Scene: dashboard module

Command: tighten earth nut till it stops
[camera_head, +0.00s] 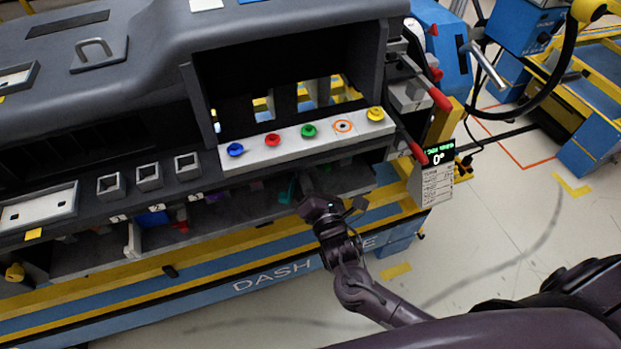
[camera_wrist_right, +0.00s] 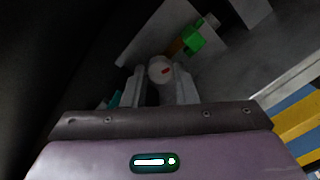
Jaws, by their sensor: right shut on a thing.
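My right gripper (camera_head: 318,205) reaches in at the open lower shelf of the dashboard module; its fingertips are hidden there in the head view. The nut's stud and seat are hidden. A small display (camera_head: 438,158) at the module's right end reads 0°. My left gripper is not in view.
A white ledge (camera_head: 255,158) above carries blue, red, green and yellow knobs. A green block (camera_wrist_right: 194,40) sits just beyond the fingers in the wrist view. Red-handled levers (camera_head: 418,152) stick out at the module's right end. The floor (camera_head: 490,240) to the right is clear.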

